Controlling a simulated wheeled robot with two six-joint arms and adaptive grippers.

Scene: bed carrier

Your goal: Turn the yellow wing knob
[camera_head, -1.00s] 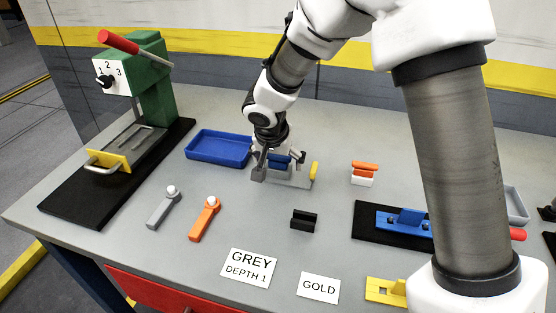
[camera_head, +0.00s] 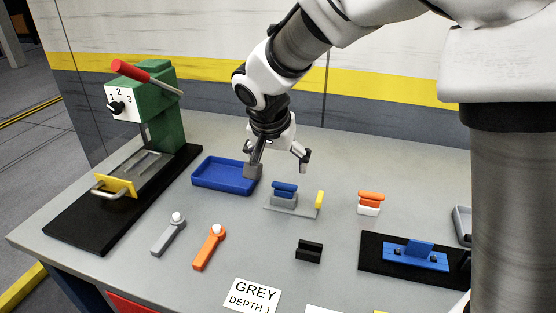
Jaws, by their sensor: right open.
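My right gripper (camera_head: 279,165) is open and empty. It hangs above and just behind a grey holder (camera_head: 289,211) that carries a blue block (camera_head: 285,188) and a small upright yellow piece (camera_head: 319,199) at its right end. A blue plate with a raised blue wing (camera_head: 417,247) lies on a black base at the right. My left gripper is not in view.
A blue tray (camera_head: 222,187) lies left of the gripper. A green press (camera_head: 165,125) with a red handle stands at the left. Grey (camera_head: 168,238) and orange (camera_head: 209,248) levers, a black block (camera_head: 309,251) and an orange-white piece (camera_head: 370,203) dot the table. My arm covers the right side.

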